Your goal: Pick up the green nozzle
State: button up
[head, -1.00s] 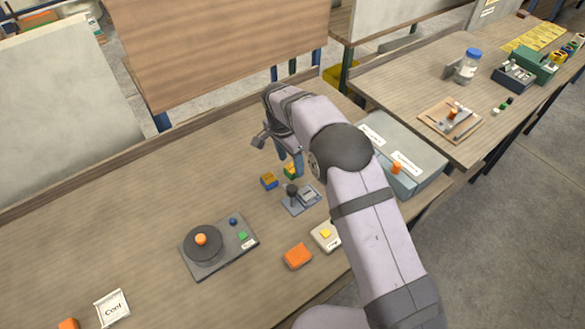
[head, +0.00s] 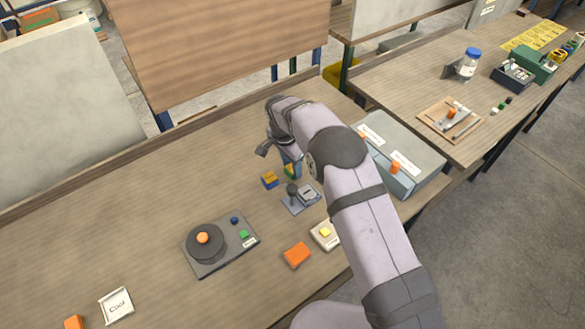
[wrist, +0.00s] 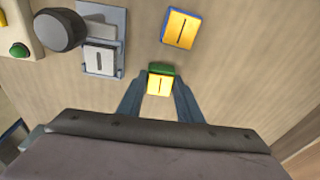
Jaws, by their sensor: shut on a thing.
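The green nozzle (wrist: 161,67) is a small block with a green body and a yellow face marked by a dark line. In the wrist view it sits between the two grey-blue fingers of my gripper (wrist: 160,84), which is shut on it. In the head view the green nozzle (head: 289,171) is partly hidden by my gripper (head: 291,160), low at the table. I cannot tell whether it still touches the tabletop.
A blue block with a yellow face (head: 270,180) stands close to the left. A grey plate with a dark knob (head: 291,190) lies just in front. A dark turntable (head: 205,243), an orange block (head: 297,255) and a grey box (head: 427,157) are around. The back left table is clear.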

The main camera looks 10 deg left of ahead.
jog(key=shift+r, duration=0.15)
notch_tip(320, 180, up, 16)
jog(key=p, duration=0.1)
jog(key=s+d+f+p, duration=0.4)
jog(key=s+d+f, duration=0.1)
jog(key=s+f, duration=0.2)
jog(key=shift+s+d+m, duration=0.2)
jog(key=shift+s+m, duration=0.1)
jog(key=shift+s, duration=0.05)
dwell(1.0)
jog(key=shift+f, duration=0.15)
jog(key=shift+f+b, duration=1.75)
jog(key=shift+f, duration=0.9)
